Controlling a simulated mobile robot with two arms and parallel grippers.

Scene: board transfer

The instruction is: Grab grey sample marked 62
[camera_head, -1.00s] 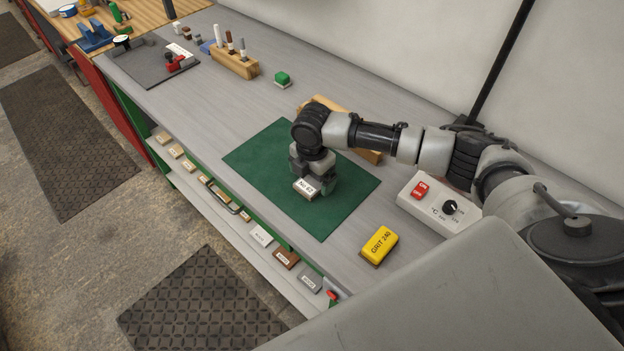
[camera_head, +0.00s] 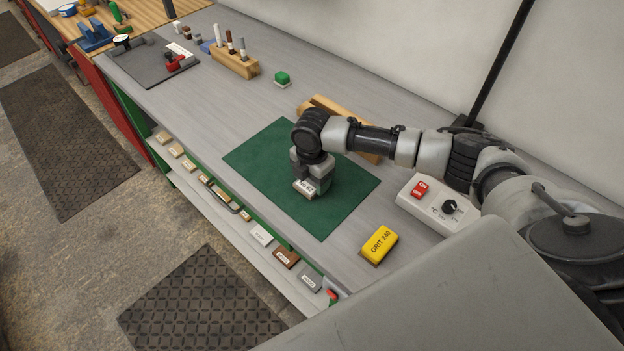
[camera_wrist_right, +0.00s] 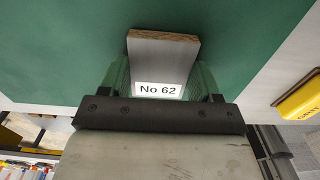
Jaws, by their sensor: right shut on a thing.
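The grey sample (camera_head: 303,188) with a white label is on or just above the green mat (camera_head: 262,156) in the head view. In the right wrist view the sample (camera_wrist_right: 162,55) shows its grey face, a brownish far edge and the label "No 62". My right gripper (camera_head: 312,184) points down over the mat and is shut on the sample. In the right wrist view its fingers (camera_wrist_right: 160,82) are on both sides of the sample. I cannot tell whether the sample touches the mat. My left gripper is not in view.
A yellow "GRIT 240" block (camera_head: 379,245) and a control box with a red switch (camera_head: 437,203) are to the right. Several samples lie on the lower shelf (camera_head: 235,220).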

